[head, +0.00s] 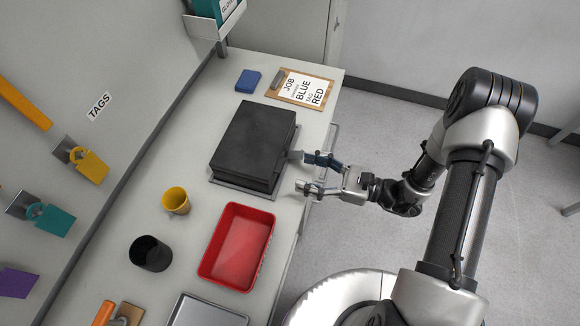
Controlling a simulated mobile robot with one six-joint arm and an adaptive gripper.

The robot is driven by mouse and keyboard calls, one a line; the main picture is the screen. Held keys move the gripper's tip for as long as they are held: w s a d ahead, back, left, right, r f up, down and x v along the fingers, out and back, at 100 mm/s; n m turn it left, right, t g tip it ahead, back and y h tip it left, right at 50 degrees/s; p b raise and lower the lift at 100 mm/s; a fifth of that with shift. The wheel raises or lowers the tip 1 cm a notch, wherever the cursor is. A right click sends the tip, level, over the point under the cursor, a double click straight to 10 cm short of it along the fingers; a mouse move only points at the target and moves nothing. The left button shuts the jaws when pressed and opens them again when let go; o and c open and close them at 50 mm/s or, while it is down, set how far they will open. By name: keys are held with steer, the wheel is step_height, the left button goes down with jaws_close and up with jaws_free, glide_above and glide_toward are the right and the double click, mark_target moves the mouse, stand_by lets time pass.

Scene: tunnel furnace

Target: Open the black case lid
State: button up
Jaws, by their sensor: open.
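The black case (252,142) sits on the light bench with its lid down. It rests on a thin grey base plate (228,184) whose edge shows along its front and right sides. A small grey tab (294,156) sticks out from the case's right side. My gripper (306,172) is open just to the right of the case, near the bench's edge. One finger is close to the tab; I cannot tell whether they touch. The other finger is lower and apart from the case. Nothing shows between the fingers.
A red tray (237,247), a yellow cup (176,200) and a black cup (150,253) stand in front of the case. A blue block (248,81) and a clipboard (301,88) lie behind it. Coloured tags hang on the left wall.

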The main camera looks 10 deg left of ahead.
steer(key=a, duration=0.5)
steer(key=shift+w+a+b, duration=0.2)
steer(key=shift+b, duration=0.1)
steer(key=shift+c, duration=0.4)
